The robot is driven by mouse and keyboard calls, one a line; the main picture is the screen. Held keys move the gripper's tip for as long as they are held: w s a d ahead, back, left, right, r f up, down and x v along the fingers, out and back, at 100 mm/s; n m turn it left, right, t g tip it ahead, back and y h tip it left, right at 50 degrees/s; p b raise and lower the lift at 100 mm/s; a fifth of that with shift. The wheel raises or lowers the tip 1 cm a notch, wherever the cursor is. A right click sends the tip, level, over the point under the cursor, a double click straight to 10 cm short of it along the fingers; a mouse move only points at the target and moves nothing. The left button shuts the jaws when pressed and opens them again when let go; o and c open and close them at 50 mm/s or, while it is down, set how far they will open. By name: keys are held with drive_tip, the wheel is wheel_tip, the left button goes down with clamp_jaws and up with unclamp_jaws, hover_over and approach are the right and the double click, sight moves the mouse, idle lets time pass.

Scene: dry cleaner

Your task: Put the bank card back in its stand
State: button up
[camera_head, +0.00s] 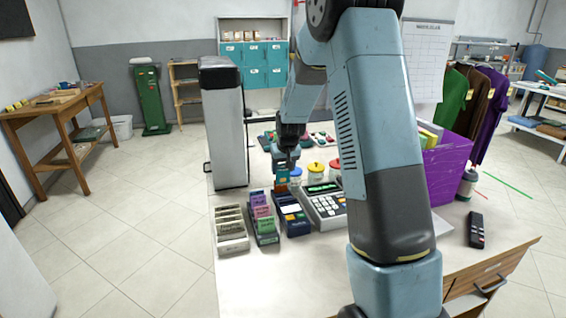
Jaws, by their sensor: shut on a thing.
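My gripper (284,168) is above the counter, pointing down and shut on a small card. The bank card (281,184) shows as a small orange and blue patch below the fingers, behind the card terminal; its lower part is hard to make out. A dark stepped stand (264,238) with pink, purple and green cards is to the left of the terminal, nearer than my gripper. A pale rack with several slots (232,243) is left of that. I cannot tell which of these is the card's stand.
A dark blue card terminal (293,222) and a grey cash register (327,214) stand close by. Yellow and red lidded jars (315,170) are behind the register. A tall grey cabinet (225,125) rises at left, a purple crate (452,170) at right.

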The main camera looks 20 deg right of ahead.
sight(283, 183)
drive_tip(key=shift+f, duration=2.55)
drive_tip(key=shift+f, duration=1.25)
drive_tip(key=o, duration=1.2)
drive_tip(key=shift+c, duration=0.2)
drive_tip(key=shift+r, duration=0.1)
drive_tip(key=shift+r, duration=3.4)
